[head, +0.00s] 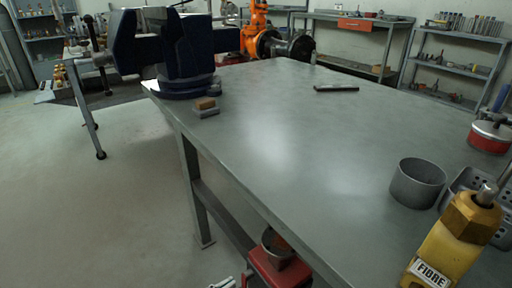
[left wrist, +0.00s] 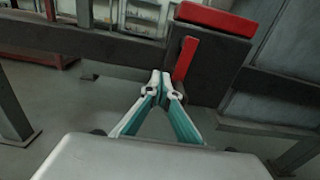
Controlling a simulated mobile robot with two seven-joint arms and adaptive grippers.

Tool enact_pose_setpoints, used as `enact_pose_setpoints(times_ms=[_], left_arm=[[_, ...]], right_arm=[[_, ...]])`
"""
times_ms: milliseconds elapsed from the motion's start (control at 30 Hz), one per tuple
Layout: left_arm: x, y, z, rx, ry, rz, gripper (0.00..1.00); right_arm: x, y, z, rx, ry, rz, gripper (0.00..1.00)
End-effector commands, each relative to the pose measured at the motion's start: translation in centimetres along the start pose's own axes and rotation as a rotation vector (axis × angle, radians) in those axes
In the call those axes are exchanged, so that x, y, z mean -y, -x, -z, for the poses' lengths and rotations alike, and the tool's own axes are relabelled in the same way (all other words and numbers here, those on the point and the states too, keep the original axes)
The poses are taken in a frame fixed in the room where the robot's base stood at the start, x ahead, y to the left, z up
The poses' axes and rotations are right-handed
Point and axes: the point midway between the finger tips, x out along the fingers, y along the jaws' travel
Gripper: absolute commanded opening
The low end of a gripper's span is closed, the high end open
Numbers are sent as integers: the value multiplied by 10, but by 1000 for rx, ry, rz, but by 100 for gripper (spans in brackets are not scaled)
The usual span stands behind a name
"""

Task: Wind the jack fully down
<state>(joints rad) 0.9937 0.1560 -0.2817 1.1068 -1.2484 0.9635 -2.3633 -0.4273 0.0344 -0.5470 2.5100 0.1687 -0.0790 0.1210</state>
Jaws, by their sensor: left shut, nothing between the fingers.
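A red body with a grey round cup on top, which looks like the jack (head: 278,270), stands low beside the table's front edge, cut off by the bottom of the head view. My left gripper (head: 223,284) barely shows to its left at the bottom edge. In the left wrist view the gripper (left wrist: 160,78) is shut and empty, its fingertips together. Just beyond and right of the tips is an upright red bar (left wrist: 185,58) against a dark block with a red top (left wrist: 215,19). I cannot tell whether the tips touch the bar. My right gripper is not in view.
The grey table (head: 280,130) carries a dark blue vise (head: 185,60), a grey cup (head: 417,183), a red tin (head: 490,135) and a yellow brass-topped tool (head: 450,245). Its leg and lower rail stand close to the jack.

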Motion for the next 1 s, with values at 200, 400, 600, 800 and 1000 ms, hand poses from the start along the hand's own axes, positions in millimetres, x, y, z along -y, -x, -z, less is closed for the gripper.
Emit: enact_pose_setpoints(times_ms=[200,400,600,800,1000], left_arm=[[26,0,9,1,3,4,0],[35,-1,13,-1,9,12,0],[36,4,15,-3,11,12,0],[36,20,18,-7,14,11,0],[36,36,20,-10,15,11,0]], right_arm=[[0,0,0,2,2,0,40],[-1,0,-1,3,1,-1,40],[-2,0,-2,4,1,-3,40],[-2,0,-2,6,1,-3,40],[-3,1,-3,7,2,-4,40]])
